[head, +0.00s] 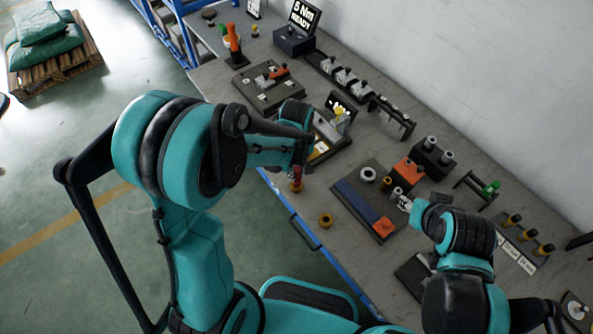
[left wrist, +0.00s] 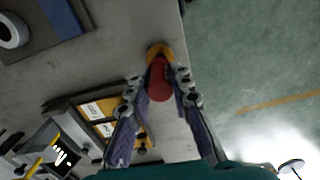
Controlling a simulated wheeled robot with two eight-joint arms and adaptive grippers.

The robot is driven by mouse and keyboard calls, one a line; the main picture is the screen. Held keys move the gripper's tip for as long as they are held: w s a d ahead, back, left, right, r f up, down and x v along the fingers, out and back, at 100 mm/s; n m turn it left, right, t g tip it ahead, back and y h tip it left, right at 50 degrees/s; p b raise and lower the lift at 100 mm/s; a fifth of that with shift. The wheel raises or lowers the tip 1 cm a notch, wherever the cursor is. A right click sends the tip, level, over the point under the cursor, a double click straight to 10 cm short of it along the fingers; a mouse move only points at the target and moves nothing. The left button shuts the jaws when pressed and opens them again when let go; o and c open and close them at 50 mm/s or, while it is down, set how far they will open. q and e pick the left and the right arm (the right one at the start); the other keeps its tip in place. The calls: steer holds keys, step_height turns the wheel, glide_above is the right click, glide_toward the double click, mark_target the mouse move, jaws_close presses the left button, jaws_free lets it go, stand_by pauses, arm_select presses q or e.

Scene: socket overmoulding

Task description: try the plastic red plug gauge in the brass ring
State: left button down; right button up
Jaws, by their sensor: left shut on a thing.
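The red plug gauge (head: 297,172) is upright or nearly so under my left gripper (head: 300,162), near the table's front edge. In the left wrist view the left gripper's fingers are shut on the red plug gauge (left wrist: 159,82). Another brass ring (head: 326,219) lies apart on the table. My right gripper (head: 403,203) is beside the grey cylinders; its fingers are too small to read.
A dark board (head: 375,172) with a blue strip, a white ring and orange blocks lies to the right of the left gripper. The bare table lies around the loose brass ring.

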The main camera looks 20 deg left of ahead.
arm_select(q)
steer(key=shift+f+b, duration=1.3)
steer(key=shift+f, duration=0.1)
stand_by(0.9)
steer(key=shift+r, duration=0.2)
stand_by(0.6)
steer(key=shift+r+p, duration=1.2)
steer(key=shift+r, duration=0.25)
steer(key=shift+r+p, duration=1.85)
steer(key=shift+r, duration=0.65)
